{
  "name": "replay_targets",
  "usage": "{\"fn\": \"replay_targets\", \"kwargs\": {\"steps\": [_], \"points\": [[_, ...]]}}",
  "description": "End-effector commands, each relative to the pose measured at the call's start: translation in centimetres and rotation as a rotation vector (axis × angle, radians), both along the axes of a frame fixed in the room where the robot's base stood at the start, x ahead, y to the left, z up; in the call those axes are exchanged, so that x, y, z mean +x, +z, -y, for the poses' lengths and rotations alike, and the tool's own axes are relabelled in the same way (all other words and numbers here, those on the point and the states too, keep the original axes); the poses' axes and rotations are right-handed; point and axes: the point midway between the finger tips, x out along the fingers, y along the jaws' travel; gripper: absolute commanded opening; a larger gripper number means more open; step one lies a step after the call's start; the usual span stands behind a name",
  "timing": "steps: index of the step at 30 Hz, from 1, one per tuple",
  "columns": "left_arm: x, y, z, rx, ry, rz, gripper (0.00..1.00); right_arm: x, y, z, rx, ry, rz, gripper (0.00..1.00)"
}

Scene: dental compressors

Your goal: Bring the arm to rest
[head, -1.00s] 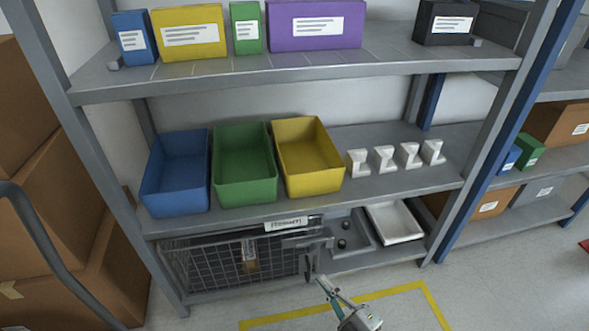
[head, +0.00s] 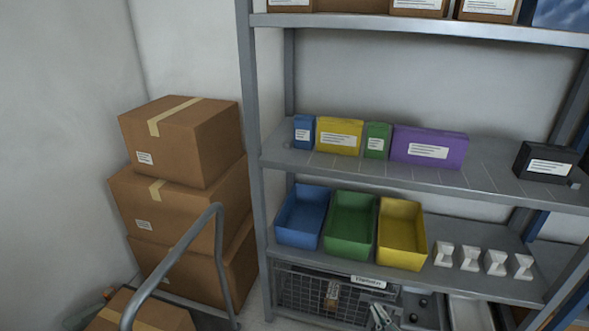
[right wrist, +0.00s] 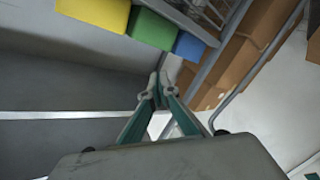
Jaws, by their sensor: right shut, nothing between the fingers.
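My right gripper (head: 380,316) shows at the bottom edge of the head view, in front of the lower shelf and the wire cage. In the right wrist view its two green-sided fingers (right wrist: 157,88) meet at the tips with nothing between them. It touches nothing that I can see. My left gripper is in neither view.
The shelf rack holds a blue bin (head: 302,217), a green bin (head: 350,225), a yellow bin (head: 402,234) and several white stands (head: 470,258). A wire cage (head: 310,293) sits below. Stacked cartons (head: 185,140) and a grey cart handle (head: 170,265) stand left.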

Motion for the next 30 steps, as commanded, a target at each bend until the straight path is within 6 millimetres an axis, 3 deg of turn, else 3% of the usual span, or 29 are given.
{"fn": "replay_targets", "kwargs": {"steps": [1,3,8,15,18,22,30], "points": [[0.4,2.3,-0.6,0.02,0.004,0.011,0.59,-1.0,3.1,-0.2,0.027,-0.004,-0.024,0.0],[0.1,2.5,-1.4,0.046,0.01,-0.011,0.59,-3.1,4.0,-0.4,0.07,-0.014,-0.092,0.0],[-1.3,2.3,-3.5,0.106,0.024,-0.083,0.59,-9.0,5.2,-0.6,0.161,-0.054,-0.273,0.0],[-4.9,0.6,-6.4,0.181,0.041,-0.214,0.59,-18.6,6.0,-0.2,0.272,-0.149,-0.54,0.0],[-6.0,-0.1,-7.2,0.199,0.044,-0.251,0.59,-21.2,6.1,0.0,0.297,-0.182,-0.609,0.0],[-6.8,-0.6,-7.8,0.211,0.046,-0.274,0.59,-22.8,6.1,0.2,0.313,-0.204,-0.651,0.0],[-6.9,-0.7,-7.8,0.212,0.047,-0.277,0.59,-23.0,6.1,0.2,0.315,-0.207,-0.655,0.0]]}}
